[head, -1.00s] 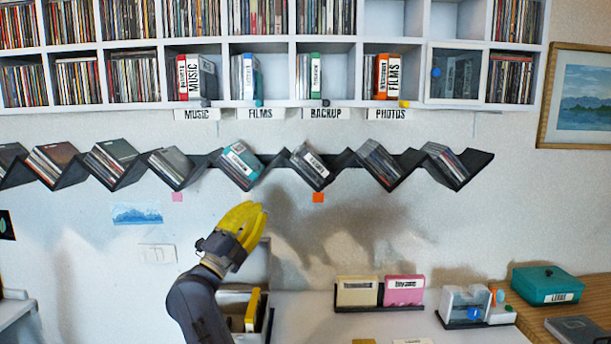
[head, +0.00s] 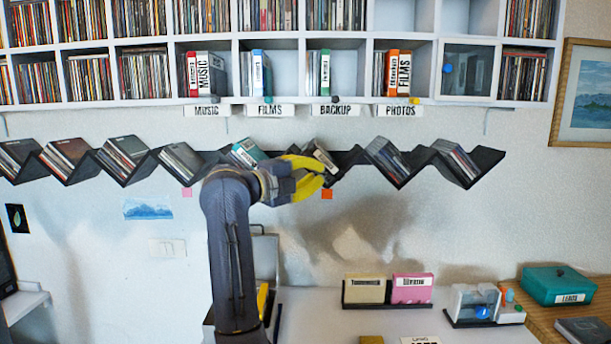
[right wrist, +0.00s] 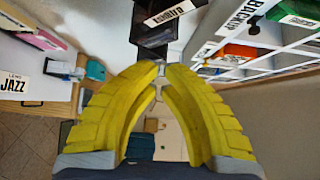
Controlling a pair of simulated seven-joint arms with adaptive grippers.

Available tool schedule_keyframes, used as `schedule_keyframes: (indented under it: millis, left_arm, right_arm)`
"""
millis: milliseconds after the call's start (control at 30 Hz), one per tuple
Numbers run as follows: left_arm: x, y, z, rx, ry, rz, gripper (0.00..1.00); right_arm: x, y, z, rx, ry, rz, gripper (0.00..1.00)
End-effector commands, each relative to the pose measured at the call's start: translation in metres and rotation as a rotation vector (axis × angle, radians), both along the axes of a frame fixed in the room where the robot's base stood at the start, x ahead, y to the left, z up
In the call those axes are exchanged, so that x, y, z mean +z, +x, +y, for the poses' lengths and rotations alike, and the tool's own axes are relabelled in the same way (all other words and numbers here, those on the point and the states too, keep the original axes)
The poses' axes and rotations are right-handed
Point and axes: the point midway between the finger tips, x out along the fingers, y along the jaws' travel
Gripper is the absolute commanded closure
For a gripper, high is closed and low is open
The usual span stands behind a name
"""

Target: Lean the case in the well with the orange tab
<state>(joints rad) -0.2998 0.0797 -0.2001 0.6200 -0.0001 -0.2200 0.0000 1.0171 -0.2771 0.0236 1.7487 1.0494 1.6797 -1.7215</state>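The orange tab (head: 327,194) is on the wall under one well of the zigzag black shelf. A dark case with a white label (head: 324,158) sits tilted in that well. My right gripper (head: 323,172) is in front of the well, its yellow fingers partly covering the well and the case's lower part. In the right wrist view the fingertips (right wrist: 163,70) are close together with a narrow gap and nothing clearly held between them. The labelled case (right wrist: 172,12) shows beyond them at the top. Whether the fingers touch the case cannot be told. My left gripper is not in view.
Neighbouring wells hold cases, including a teal one (head: 247,153) left and a stack (head: 386,158) right. The white cube shelf (head: 290,103) with label strips is above. Below are a cream case (head: 364,289), a pink case (head: 411,288) and a teal box (head: 558,284).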

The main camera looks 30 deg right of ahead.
Motion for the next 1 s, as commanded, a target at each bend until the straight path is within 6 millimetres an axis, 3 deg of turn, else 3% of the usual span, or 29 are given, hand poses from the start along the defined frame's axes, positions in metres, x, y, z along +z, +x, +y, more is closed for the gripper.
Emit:
schedule_keyframes:
  millis: [300, 600, 1000]
  left_arm:
    - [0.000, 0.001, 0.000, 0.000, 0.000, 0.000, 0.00]
    - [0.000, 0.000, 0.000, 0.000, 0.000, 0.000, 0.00]
    - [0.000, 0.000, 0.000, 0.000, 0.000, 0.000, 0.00]
  right_arm:
    - [0.001, 0.014, -0.054, -0.003, -0.003, 0.000, 1.00]
    - [0.001, 0.043, -0.067, 0.000, -0.004, 0.002, 1.00]
    - [0.000, 0.050, -0.071, 0.001, -0.001, 0.001, 1.00]
